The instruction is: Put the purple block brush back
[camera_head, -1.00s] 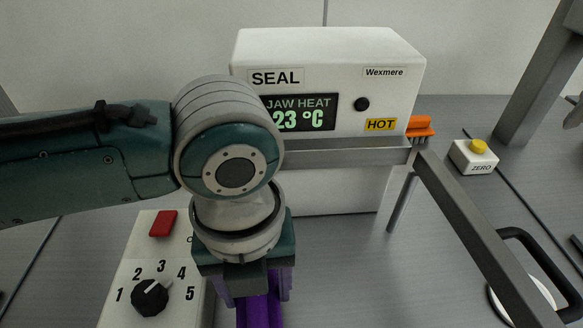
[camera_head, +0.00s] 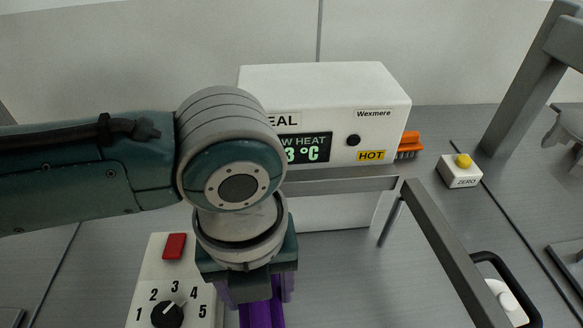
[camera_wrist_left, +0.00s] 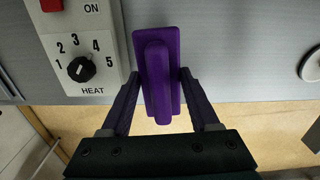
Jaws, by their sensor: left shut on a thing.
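The purple block brush (camera_wrist_left: 166,60) is held between the fingers of my left gripper (camera_wrist_left: 158,95) in the left wrist view. Its raised grip faces the camera; its bristles are hidden. In the head view part of the brush (camera_head: 262,312) shows below my left gripper (camera_head: 258,292), cut by the bottom edge. It is in front of the sealer and right of the heat dial panel. My right gripper is not in view.
The white sealer (camera_head: 330,85) with a HOT label stands behind the arm. An orange brush (camera_head: 410,145) is at its right side. A dial panel (camera_head: 150,275) is left of the gripper. A grey bar (camera_head: 450,240) and a ZERO button box (camera_head: 460,170) are to the right.

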